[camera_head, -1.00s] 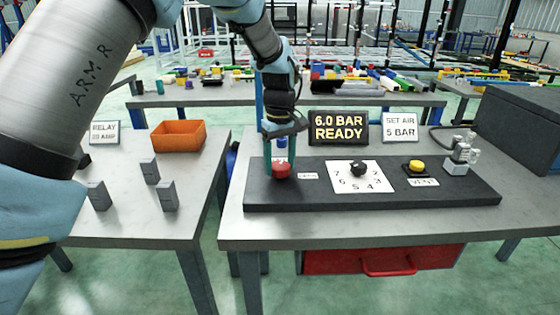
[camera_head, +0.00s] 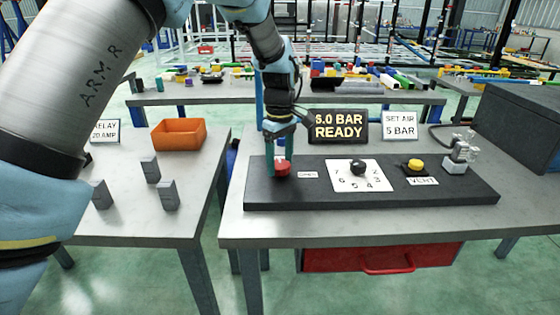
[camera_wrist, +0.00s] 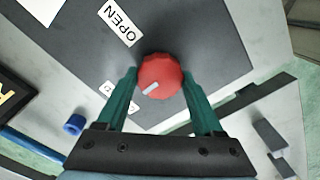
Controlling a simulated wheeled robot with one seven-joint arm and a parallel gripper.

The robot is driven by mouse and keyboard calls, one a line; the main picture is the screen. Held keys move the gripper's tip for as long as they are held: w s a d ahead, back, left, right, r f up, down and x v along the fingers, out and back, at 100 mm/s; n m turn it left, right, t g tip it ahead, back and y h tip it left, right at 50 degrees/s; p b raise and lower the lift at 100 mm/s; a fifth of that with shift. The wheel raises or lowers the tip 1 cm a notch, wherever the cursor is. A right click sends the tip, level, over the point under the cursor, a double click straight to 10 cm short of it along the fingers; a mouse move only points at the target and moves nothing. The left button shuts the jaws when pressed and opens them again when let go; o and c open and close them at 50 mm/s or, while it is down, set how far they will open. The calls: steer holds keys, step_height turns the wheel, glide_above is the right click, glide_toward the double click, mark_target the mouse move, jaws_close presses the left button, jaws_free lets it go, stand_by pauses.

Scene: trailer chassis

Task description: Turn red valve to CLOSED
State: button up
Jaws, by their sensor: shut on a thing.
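The red valve (camera_head: 283,170) is a round knob at the left end of the black panel (camera_head: 330,198). In the wrist view the valve (camera_wrist: 160,72) shows a pale pointer mark towards its lower left. The OPEN label (camera_wrist: 120,24) lies up and left of it. A second small label (camera_wrist: 112,90) is partly hidden by the left finger, and its text cannot be read. My gripper (camera_wrist: 160,80) has its two green fingers on either side of the knob, shut on it. In the head view my gripper (camera_head: 279,160) points down over the knob.
Right of the valve are a black dial (camera_head: 358,167) on a white numbered plate, a yellow button (camera_head: 416,164) marked VENT and a metal fitting (camera_head: 456,160). The pressure sign (camera_head: 338,126) stands close behind my gripper. An orange bin (camera_head: 178,134) and grey blocks are on the left table.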

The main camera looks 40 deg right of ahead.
mark_target(280, 164)
steer(key=o, duration=1.4)
step_height(280, 164, up, 11)
steer(key=shift+f+b, duration=0.1)
steer(key=shift+b, duration=1.1)
